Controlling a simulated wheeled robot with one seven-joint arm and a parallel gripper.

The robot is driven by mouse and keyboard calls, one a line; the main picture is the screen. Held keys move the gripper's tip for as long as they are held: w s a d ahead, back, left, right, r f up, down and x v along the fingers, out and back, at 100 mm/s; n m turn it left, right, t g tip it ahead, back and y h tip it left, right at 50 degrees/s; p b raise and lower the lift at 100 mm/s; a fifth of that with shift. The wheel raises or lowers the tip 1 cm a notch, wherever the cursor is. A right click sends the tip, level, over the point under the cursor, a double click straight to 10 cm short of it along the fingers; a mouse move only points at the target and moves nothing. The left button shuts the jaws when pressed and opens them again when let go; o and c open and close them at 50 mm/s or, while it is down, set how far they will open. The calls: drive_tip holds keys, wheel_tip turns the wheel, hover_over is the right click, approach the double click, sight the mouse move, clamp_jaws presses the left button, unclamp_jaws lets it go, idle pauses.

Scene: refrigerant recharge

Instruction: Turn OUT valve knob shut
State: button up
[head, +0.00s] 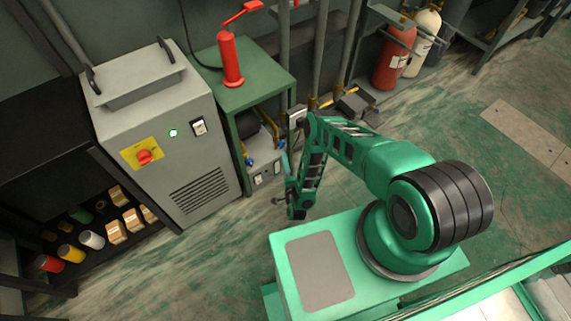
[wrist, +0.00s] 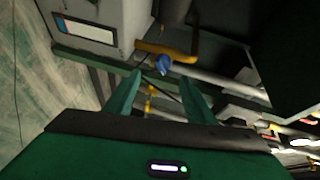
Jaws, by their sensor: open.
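A blue valve knob (wrist: 163,65) sits on yellow pipework (wrist: 180,53) in the wrist view. My gripper (wrist: 162,77) is open, and its two green fingers point toward this knob. The knob appears between and just beyond the fingertips, with no contact visible. In the head view, two small blue knobs show on the low grey unit under the green table, a left one (head: 250,161) and a right one (head: 282,144). No OUT label is readable, and I cannot tell which of the two the wrist view shows.
The green table (head: 262,90) stands over the grey unit (head: 264,169), and its legs flank the space. A red bottle (head: 230,62) stands on top. A grey cabinet (head: 160,130) with a red switch is left. Pipes and fire extinguishers (head: 393,55) stand behind. Open floor lies to the right.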

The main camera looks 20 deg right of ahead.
drive_tip(key=m+g+y, duration=0.1)
drive_tip(key=m+y, duration=0.2)
drive_tip(key=y, duration=0.3)
approach(284, 146)
drive_tip(key=x, duration=1)
drive_tip(key=shift+f, duration=0.15)
drive_tip(key=c, duration=0.9)
